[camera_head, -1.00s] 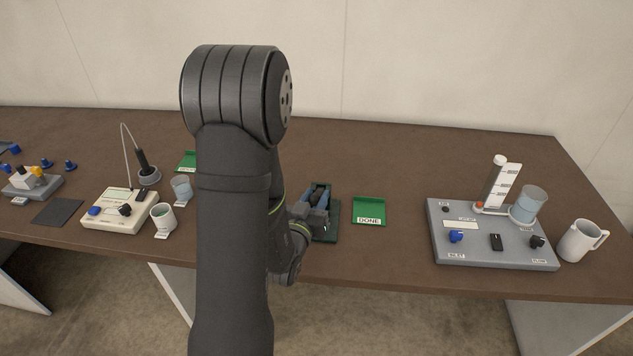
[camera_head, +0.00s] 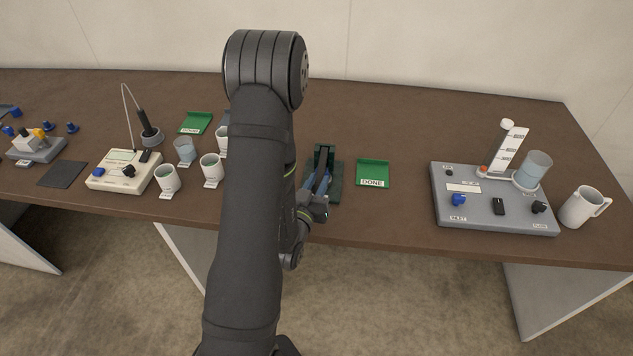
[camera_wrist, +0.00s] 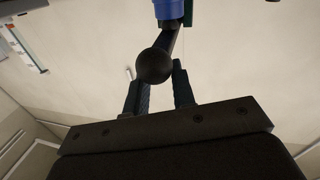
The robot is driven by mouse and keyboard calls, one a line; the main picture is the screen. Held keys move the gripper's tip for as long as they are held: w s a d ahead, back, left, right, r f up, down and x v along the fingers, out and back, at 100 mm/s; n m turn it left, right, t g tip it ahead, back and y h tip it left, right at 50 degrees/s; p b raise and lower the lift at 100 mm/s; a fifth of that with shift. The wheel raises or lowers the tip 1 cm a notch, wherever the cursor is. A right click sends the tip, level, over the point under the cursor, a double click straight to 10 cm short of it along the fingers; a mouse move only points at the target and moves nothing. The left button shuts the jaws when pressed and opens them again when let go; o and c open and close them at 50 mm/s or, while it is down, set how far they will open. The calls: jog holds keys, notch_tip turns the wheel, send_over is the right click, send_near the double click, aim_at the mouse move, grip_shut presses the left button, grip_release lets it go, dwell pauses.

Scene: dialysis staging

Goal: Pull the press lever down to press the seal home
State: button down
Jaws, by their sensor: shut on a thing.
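The press (camera_head: 337,192) is a dark green stand on the table, left of the green DONE tray (camera_head: 373,173). Its dark lever (camera_head: 323,181) leans toward the front edge. My gripper (camera_head: 318,208) is at the lever's near end, low in front of the press. In the wrist view, the lever's round black knob (camera_wrist: 154,65) sits at the fingertips of my gripper (camera_wrist: 160,85), which is shut on the lever. A blue part (camera_wrist: 168,10) of the press shows beyond the knob. I cannot make out the seal; the arm and lever cover part of the press.
White cups (camera_head: 211,168), a cream meter box (camera_head: 125,172) and another green tray (camera_head: 196,123) stand to the left. A grey panel (camera_head: 490,218) with a cylinder and beaker, and a white mug (camera_head: 583,207), stand right. The table behind the press is clear.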

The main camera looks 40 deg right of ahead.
jog(key=shift+s+f, duration=0.4)
jog(key=c, duration=1.2)
grip_release()
jog(key=shift+o, duration=0.5)
jog(key=shift+w, duration=0.15)
jog(key=shift+a, duration=0.1)
jog(key=v, duration=1.1)
jog(key=shift+s+a+r, duration=0.25)
jog(key=shift+r, duration=0.1)
